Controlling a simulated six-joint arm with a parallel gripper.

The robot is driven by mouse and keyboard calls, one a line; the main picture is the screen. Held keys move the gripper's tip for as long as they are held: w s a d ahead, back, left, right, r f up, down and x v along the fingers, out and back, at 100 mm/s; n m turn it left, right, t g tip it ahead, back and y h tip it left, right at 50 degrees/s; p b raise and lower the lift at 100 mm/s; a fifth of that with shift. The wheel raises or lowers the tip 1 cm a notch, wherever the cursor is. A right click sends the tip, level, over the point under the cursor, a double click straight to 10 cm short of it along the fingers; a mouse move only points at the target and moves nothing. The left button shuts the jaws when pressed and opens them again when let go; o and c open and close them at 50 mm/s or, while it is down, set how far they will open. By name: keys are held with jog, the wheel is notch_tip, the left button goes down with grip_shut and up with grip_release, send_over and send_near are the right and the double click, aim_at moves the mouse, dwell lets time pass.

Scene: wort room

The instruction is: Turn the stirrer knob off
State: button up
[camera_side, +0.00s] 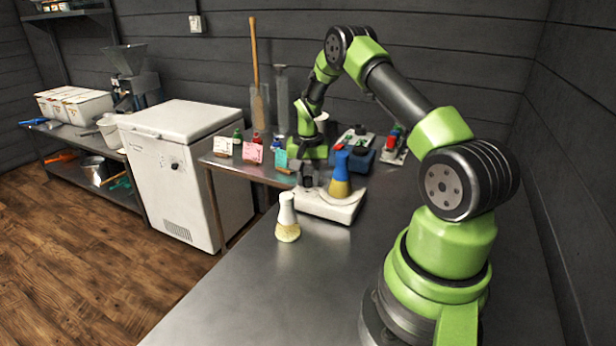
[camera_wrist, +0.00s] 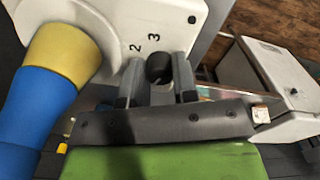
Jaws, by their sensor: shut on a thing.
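The white stirrer (camera_side: 330,207) stands on the steel table. It also shows in the wrist view (camera_wrist: 135,18), with the marks 2 and 3 printed beside its dark round knob (camera_wrist: 159,67). My gripper (camera_side: 307,180) reaches down to the left side of the stirrer. In the wrist view my gripper (camera_wrist: 158,78) has one finger on each side of the knob and is shut on it. A flask with yellow contents and a blue upper part (camera_side: 340,180) stands on the stirrer, close beside my gripper. It also shows in the wrist view (camera_wrist: 65,52). The knob is hidden in the side view.
A small flask with a pale top (camera_side: 287,222) stands on the table at the stirrer's front left. Small bottles with coloured cards (camera_side: 252,153) and a blue device (camera_side: 352,160) stand behind. A white chest freezer (camera_side: 180,165) is at left.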

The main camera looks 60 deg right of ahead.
jog(key=o, duration=0.9)
